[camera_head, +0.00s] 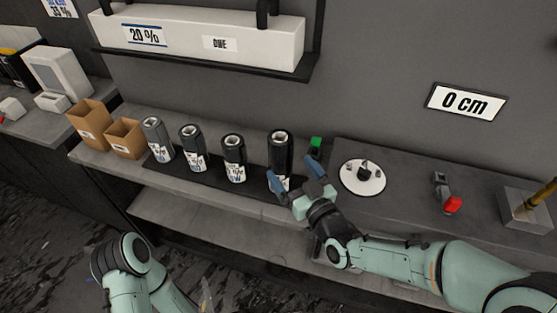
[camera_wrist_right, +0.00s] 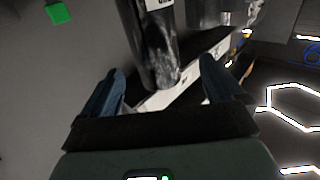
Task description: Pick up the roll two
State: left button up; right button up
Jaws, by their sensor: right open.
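Several upright rolls with white labels stand in a row on a dark mat: a grey one (camera_head: 158,140), two black ones (camera_head: 193,150) (camera_head: 234,160) and a taller black one (camera_head: 281,155) at the right end. I cannot read which is roll two. My right gripper (camera_head: 297,174) is open beside the tall roll, fingers pointing toward the row. In the right wrist view, a dark roll (camera_wrist_right: 152,45) stands ahead between the open fingers (camera_wrist_right: 163,92), with nothing gripped. My left arm shows at lower left; its gripper is out of view.
Two brown boxes (camera_head: 90,123) (camera_head: 124,138) stand left of the rolls. A small green block (camera_head: 316,143) lies behind my right gripper. A white round disc (camera_head: 363,178) and a red-tipped tool (camera_head: 448,197) lie to the right. A white box (camera_head: 200,38) sits on the shelf above.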

aim_at(284, 160)
jog(key=x, duration=0.4)
jog(key=shift+w+a, duration=0.1)
jog(key=p+x, duration=0.2)
jog(key=x, duration=0.3)
jog(key=shift+w+d, duration=0.15)
jog(key=shift+d, duration=0.05)
jog(key=shift+c, duration=0.2)
jog(key=c, duration=1.5)
jog(key=shift+c, duration=1)
jog(key=shift+r, duration=0.15)
